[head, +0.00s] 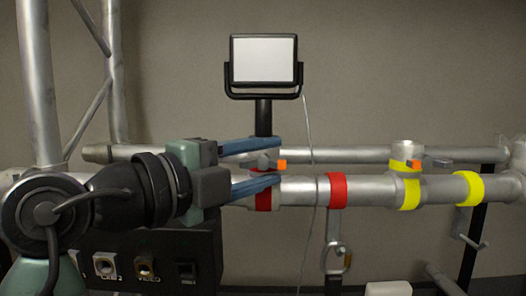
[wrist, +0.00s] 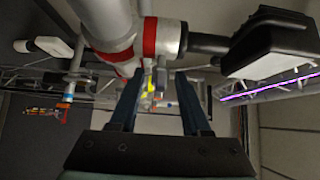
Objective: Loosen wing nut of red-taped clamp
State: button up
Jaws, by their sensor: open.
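The red-taped clamp sits on the front truss tube below the lamp's post. Its red tape (head: 263,198) shows just under my lower finger, and it also shows in the wrist view (wrist: 150,37). The wing nut has an orange tip (head: 281,164), which stands out at the right of the clamp, level with the gap between my fingers. My gripper (head: 279,161) points right with its blue fingers apart, one above and one below the wing nut's level. In the wrist view the fingers (wrist: 155,72) reach up toward the clamp. Contact with the nut cannot be told.
A lamp (head: 263,60) stands on a black post above the clamp, with a thin cable (head: 307,130) hanging beside it. A second red tape band (head: 338,190) is to the right. A yellow-taped clamp (head: 406,157) with an orange-tipped nut and another yellow band (head: 469,188) lie farther right.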

grip_shut()
jog(key=shift+f+b, duration=0.1)
jog(key=shift+b, duration=0.3)
